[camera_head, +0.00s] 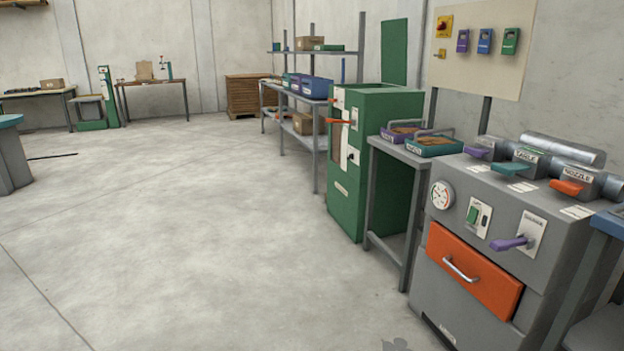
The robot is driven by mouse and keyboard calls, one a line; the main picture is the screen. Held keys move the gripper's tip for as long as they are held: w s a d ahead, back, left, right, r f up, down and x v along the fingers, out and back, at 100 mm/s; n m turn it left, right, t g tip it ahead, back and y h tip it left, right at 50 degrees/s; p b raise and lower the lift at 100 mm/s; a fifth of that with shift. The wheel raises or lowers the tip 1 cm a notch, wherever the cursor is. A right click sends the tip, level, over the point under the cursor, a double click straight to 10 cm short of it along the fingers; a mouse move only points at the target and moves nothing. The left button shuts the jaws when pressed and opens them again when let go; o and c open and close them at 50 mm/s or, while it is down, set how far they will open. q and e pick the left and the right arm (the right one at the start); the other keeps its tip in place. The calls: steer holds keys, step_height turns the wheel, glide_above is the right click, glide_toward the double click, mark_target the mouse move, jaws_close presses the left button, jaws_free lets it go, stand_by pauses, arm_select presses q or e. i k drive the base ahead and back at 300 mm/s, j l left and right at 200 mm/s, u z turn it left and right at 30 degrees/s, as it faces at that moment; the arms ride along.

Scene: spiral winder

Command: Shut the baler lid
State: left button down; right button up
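A green upright machine (386,110), which looks like the baler, stands right of the middle against the wall side. Its label is too small to read. A flat green panel (394,52), which looks like its lid, stands upright above the back of the machine, so the lid appears open. An orange handle (339,121) sticks out from the machine's front, and a pale strip runs down that front. Neither of my grippers can be made out in this view.
A grey machine (460,240) with an orange drawer and several coloured levers stands at the right. A small table (398,151) with two trays stands between it and the green machine. Shelves (345,52) stand behind. The floor (180,230) at left and centre is clear.

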mark_target(393, 32)
steer(key=i+j+u, duration=0.1)
steer(key=i+u, duration=0.4)
steer(key=i, duration=2.75)
steer(key=i+z, duration=0.2)
steer(key=i, duration=0.3)
steer(key=i+j+z, duration=0.2)
steer(key=i, duration=0.3)
steer(key=i+j+z, duration=0.2)
steer(key=i, duration=0.3)
steer(key=i+j+z, duration=0.25)
steer(key=z, duration=0.25)
steer(key=i+j+z, duration=0.7)
steer(key=j+z, duration=0.3)
steer(key=i+j+z, duration=0.15)
steer(key=j+z, duration=0.35)
steer(key=l, duration=0.1)
